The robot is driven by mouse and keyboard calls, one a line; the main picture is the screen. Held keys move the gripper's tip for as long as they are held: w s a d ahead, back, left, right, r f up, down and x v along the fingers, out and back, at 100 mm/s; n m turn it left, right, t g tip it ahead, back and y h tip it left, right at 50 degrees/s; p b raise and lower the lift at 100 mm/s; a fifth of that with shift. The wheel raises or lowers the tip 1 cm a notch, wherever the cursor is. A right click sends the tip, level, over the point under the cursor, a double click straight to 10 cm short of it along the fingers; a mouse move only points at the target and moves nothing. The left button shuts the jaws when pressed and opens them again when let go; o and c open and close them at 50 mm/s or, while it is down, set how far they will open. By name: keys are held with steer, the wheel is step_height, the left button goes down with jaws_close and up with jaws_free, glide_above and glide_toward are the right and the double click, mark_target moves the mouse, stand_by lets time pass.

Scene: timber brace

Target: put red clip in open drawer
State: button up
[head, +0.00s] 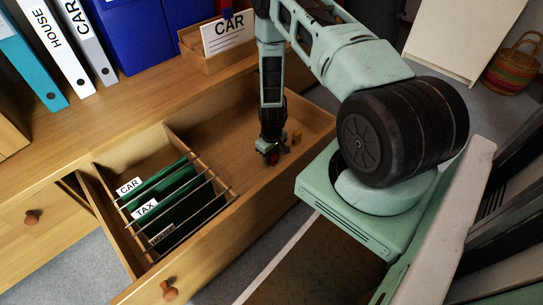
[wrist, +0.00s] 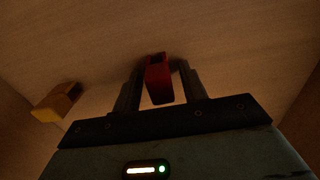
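The open drawer (head: 215,235) is wooden and pulled out below the desk top in the head view. My gripper (head: 269,152) reaches down inside its right part, near the drawer floor. The red clip (head: 272,157) shows at the fingertips. A yellow clip (wrist: 57,102) lies on the drawer floor to the left in the wrist view.
Green hanging folders (head: 165,200) on rails fill the drawer's left part. The yellow clip (head: 296,137) is close to my gripper. A wooden box with a CAR card (head: 229,33) and several binders (head: 95,40) stand on the desk. The drawer's right floor is otherwise clear.

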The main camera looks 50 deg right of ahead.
steer(key=shift+r, duration=0.1)
step_height(320, 180, up, 12)
steer(key=p, duration=0.7)
steer(key=w+a+r+n+y, duration=0.15)
steer(key=w+a+r, duration=0.35)
steer(key=a+r, duration=0.7)
steer(key=s+a+r+n, duration=0.2)
steer(key=s+a+r, duration=0.2)
steer(key=a+r, duration=0.85)
steer(key=s+a+r+n, duration=0.2)
steer(key=s+a+r, duration=0.2)
steer(key=s, duration=0.6)
steer(key=s+a+r+n, duration=0.2)
steer(key=s+a+r, duration=0.3)
steer(key=s+r, duration=0.4)
steer(key=shift+s+a+r+n+h, duration=0.25)
steer(key=shift+s+n+h, duration=0.1)
steer(key=shift+h, duration=0.1)
